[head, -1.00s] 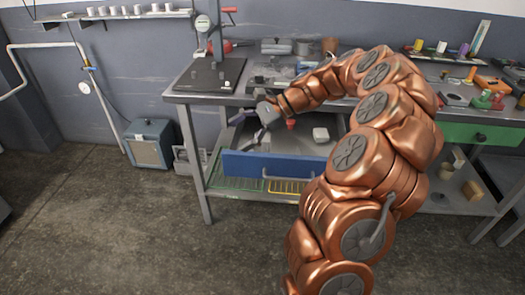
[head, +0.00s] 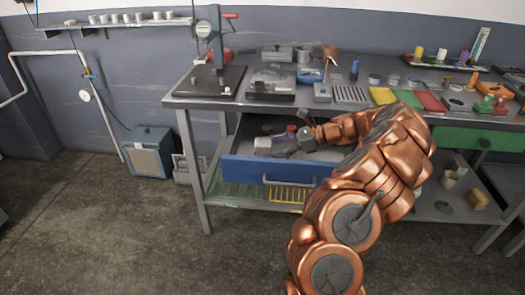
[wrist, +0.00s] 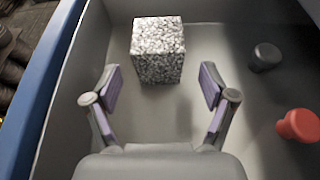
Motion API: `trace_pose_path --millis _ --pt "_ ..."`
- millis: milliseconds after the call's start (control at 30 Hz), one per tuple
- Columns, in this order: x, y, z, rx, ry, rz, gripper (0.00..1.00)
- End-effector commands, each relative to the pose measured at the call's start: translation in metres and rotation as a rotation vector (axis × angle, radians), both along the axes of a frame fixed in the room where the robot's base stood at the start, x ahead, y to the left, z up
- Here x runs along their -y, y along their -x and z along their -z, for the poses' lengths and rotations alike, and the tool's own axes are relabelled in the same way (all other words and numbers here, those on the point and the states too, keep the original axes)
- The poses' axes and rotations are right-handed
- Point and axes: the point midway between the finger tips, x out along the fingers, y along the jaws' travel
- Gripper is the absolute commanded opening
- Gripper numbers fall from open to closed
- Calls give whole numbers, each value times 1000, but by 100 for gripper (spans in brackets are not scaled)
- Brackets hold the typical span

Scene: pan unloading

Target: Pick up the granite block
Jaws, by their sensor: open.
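The granite block (wrist: 158,50) is a black-and-white speckled cube standing on the grey floor of the open blue drawer. In the head view the block (head: 262,143) shows near the left part of the drawer, just left of my gripper (head: 277,147). In the wrist view my gripper (wrist: 160,78) is open, with its two purple-padded fingers spread on either side of the block's near end. The fingertips sit just short of the block, with visible gaps on both sides. Nothing is held.
The blue drawer (head: 240,169) has raised walls around the gripper. A dark round piece (wrist: 265,57) and a red piece (wrist: 298,125) lie to the right of the block in the wrist view. The workbench top (head: 190,98) above the drawer carries many tools.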

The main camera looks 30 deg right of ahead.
Motion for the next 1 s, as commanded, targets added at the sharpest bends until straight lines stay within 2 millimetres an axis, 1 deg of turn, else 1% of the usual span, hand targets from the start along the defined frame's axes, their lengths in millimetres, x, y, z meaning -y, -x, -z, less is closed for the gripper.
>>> trace_pose_path --millis 167,467,700,733,767,1000 --pt "-9 -7 4 0 -2 -3 83" --pt "-36 -29 20 0 -1 -4 83" --pt "-37 -31 21 0 0 -1 83" --pt "-37 -31 21 0 0 -1 82" --pt "-37 -31 21 0 0 -1 79" --pt "-37 -31 21 1 1 0 54"
